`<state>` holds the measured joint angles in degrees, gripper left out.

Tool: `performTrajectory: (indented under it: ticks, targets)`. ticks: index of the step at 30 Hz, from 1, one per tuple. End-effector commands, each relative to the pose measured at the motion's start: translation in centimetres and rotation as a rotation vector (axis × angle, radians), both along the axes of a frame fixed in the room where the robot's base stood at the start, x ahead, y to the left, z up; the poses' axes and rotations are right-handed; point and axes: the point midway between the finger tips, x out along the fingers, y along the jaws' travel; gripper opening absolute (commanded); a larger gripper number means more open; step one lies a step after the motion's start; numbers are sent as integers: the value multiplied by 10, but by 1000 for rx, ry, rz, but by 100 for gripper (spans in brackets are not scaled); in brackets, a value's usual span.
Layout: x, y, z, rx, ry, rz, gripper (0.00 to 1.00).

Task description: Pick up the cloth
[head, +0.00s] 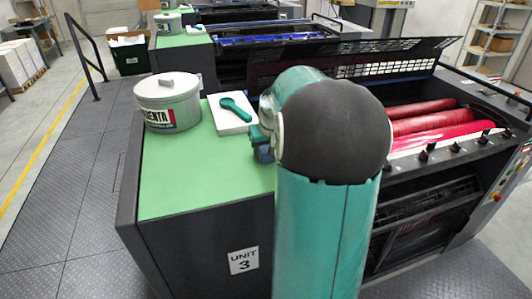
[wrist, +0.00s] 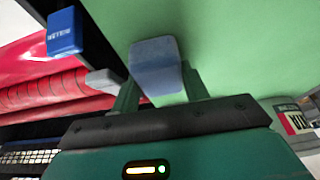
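In the wrist view a blue-grey, cloth-like piece (wrist: 155,55) shows against the green surface. It looks bent, with a pale upper face and a darker lower part. My gripper (wrist: 160,75) has its two teal fingers well apart, one on each side of the piece's lower part. A small gap shows near the left finger; I cannot tell whether either finger touches it. In the head view my arm hides most of the gripper. A small blue thing (head: 263,153) shows beside my arm at the edge of the green top; I cannot tell whether it is the cloth.
The green top (head: 190,185) of unit 3 holds a magenta ink can (head: 168,101) and a white pad (head: 222,118) with a teal tool (head: 236,107). Magenta rollers (head: 428,122) lie open to the right. A blue labelled block (wrist: 64,32) shows near the rollers in the wrist view.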

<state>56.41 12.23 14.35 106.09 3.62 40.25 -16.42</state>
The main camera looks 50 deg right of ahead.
Motion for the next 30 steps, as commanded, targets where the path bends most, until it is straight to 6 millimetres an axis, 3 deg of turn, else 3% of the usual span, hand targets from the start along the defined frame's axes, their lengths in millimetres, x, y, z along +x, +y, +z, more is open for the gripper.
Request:
performTrajectory:
  ticks: [14, 19, 30]
  targets:
    - [0, 0, 11, -2, -2, 0, 23]
    - [0, 0, 34, -3, -3, 0, 23]
    - [-34, 55, 99, -3, -3, 1, 23]
